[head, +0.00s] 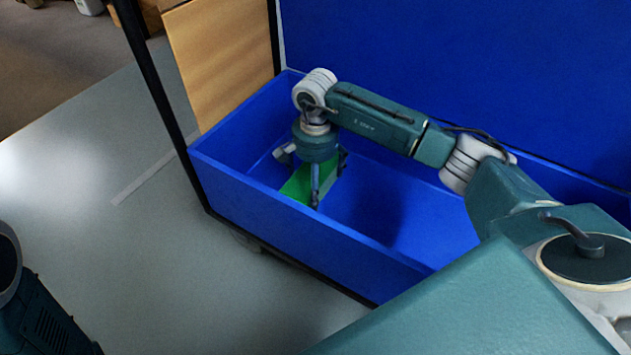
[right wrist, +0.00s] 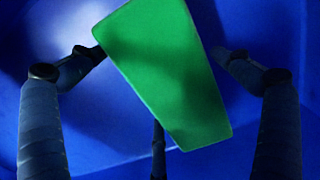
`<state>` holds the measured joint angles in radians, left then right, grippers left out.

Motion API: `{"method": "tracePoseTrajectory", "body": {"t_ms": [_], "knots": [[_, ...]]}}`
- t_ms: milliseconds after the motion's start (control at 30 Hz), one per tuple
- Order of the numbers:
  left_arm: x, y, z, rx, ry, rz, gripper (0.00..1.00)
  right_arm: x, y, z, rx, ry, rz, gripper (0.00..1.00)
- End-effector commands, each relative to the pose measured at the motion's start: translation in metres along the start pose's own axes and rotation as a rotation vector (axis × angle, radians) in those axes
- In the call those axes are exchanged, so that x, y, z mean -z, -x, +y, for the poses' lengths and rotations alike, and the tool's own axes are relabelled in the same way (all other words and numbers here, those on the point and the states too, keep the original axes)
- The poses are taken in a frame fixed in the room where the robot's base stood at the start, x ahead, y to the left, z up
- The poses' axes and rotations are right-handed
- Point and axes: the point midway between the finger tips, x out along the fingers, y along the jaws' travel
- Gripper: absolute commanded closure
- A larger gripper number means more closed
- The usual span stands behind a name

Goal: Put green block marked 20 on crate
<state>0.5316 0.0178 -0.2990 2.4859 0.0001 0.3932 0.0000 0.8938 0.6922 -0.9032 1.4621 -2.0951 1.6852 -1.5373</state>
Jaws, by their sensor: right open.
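The green block (head: 297,188) is inside the blue crate (head: 300,239), near its left end. It also shows in the right wrist view (right wrist: 165,75) as a tilted green slab filling the upper middle. No number is visible on the face I see. My right gripper (head: 314,178) reaches down into the crate over the block. Its fingers are spread around the block, open. Whether any finger touches the block, or whether the block rests on the crate floor, I cannot tell. My left gripper is out of the picture; only part of my left arm shows at lower left.
A tall blue panel (head: 470,70) rises behind the crate, and a wooden panel (head: 222,60) stands at its left end. A black frame post (head: 155,75) runs up by the crate's left corner. The grey surface (head: 110,230) left of the crate is mostly clear.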

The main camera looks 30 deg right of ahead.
Motion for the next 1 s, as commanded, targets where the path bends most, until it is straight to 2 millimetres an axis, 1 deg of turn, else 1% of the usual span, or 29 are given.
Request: {"method": "tracePoseTrajectory", "body": {"t_ms": [67, 167, 400, 500, 600, 733, 933, 1000], "knots": [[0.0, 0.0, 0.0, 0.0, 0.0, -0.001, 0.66, 0.0, 0.005, -0.001, 0.002, 0.0, 0.001, 0.0], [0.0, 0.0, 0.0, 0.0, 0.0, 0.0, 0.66, 0.001, 0.018, -0.001, 0.004, 0.0, 0.003, 0.0], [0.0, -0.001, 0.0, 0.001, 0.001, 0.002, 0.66, 0.001, 0.07, -0.001, 0.006, 0.001, 0.004, 0.0], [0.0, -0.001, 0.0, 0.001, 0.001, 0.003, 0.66, 0.001, 0.089, -0.001, 0.004, 0.0, 0.003, 0.0], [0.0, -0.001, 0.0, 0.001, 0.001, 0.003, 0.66, 0.001, 0.104, -0.001, 0.003, -0.001, 0.002, 0.0], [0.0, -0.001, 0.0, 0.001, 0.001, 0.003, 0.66, 0.0, 0.116, -0.001, 0.002, 0.0, 0.0, 0.0], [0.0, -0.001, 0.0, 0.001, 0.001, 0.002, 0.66, 0.0, 0.12, 0.0, 0.0, 0.0, 0.0, 0.0], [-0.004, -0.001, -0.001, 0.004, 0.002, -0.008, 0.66, 0.0, 0.125, 0.0, 0.0, 0.0, 0.0, 0.0]]}}
